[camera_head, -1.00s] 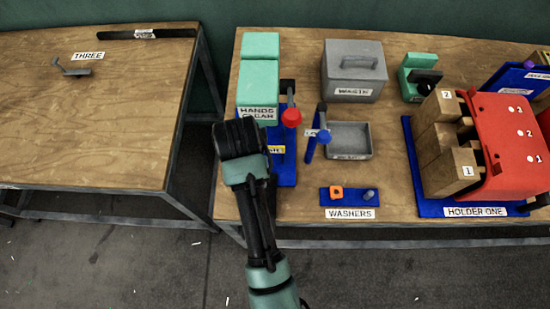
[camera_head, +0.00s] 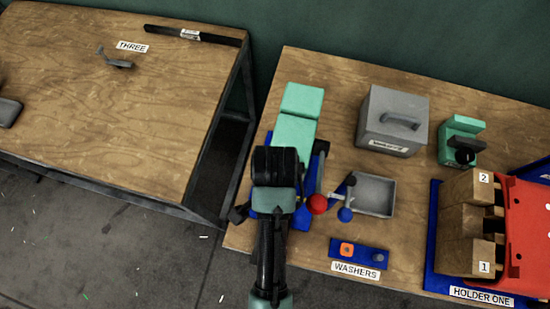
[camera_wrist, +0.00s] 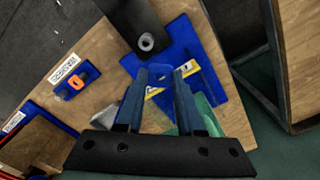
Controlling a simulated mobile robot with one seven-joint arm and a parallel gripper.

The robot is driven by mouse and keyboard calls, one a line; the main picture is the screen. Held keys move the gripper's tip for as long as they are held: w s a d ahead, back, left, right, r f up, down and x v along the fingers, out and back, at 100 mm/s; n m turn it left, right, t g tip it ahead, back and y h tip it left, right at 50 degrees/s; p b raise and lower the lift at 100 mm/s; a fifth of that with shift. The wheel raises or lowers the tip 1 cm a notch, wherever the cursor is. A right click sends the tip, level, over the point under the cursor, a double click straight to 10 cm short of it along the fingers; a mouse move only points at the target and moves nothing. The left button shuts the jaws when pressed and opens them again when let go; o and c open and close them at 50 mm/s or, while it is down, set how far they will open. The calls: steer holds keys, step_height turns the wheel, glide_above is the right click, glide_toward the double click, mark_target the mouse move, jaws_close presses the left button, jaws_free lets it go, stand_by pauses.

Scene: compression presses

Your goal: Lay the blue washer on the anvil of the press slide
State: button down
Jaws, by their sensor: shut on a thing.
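My gripper is seen from above at its black wrist in the head view, with its fingers hidden beneath. In the wrist view my gripper (camera_wrist: 161,78) is shut on a small blue-grey thing, apparently the blue washer, largely hidden by the fingers. The press with HANDS CLEAR earlier on its top has a green body (camera_head: 294,137) and a red knob (camera_head: 317,204). Its blue base (camera_wrist: 205,42) lies below and beyond my fingertips. A grey ring (camera_wrist: 147,43) shows at the end of a dark bar over that base; I cannot tell whether it is the anvil.
The blue washer tray (camera_head: 360,252) holds an orange washer (camera_head: 346,249) and a grey-blue peg. A lever with a blue knob (camera_head: 345,215) and a grey bin (camera_head: 372,194) stand right of the press. A grey box (camera_head: 394,120) stands behind. Table THREE (camera_head: 100,90) is left, across a gap.

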steer(key=shift+w+d+r, duration=0.2)
steer(key=shift+d, duration=0.05)
